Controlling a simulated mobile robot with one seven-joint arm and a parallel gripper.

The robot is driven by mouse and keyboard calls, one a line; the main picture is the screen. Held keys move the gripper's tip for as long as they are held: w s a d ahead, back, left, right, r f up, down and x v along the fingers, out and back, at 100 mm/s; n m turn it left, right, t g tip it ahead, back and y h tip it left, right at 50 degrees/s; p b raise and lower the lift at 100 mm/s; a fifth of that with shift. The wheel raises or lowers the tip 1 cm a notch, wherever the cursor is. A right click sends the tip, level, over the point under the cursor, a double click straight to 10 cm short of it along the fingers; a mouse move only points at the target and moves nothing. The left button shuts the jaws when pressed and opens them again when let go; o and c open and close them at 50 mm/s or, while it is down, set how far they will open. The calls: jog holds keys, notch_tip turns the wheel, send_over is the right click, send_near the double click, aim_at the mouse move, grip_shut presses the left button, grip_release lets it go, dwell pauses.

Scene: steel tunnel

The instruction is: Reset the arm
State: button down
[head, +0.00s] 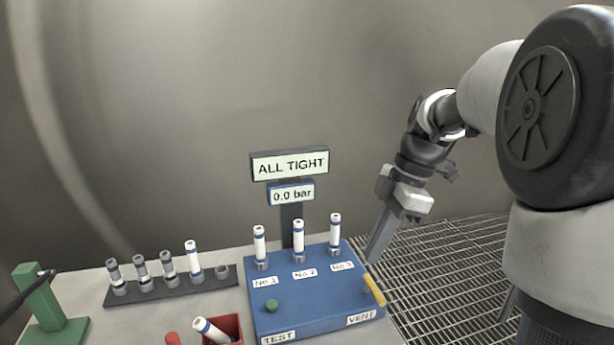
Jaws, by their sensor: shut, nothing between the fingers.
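My gripper (376,250) hangs on my arm at the right, pointing down at the right edge of the blue test box (318,319). Its fingers are shut with nothing between them. The fingertips look close to the yellow vent lever (373,290); whether they touch it I cannot tell. The box carries three upright white tubes with blue bands, at No 1 (260,244), No 2 (298,241) and No 3 (335,234). A green button (272,305) sits above the TEST label. The sign (290,164) reads ALL TIGHT, and the display (291,193) reads 0.0 bar.
A dark rack (145,291) at the left holds several tubes, one of them white (193,260). A red bin (233,329) holds a tilted white tube (210,330). A green stand (41,305) is at far left. Open grating (450,260) lies right of the table.

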jog(key=s+a+r+m+t+h, duration=0.3)
jog(key=s+a+r+m, duration=0.25)
jog(key=s+m, duration=0.4)
jog(key=s+d+f+m+t, duration=0.2)
jog(key=s+f+m+t, duration=0.1)
jog(key=s+m, duration=0.55)
notch_tip(320, 180, up, 20)
jog(key=p, duration=2)
jog(key=shift+w+a+f, duration=0.2)
jog(key=shift+w, duration=0.05)
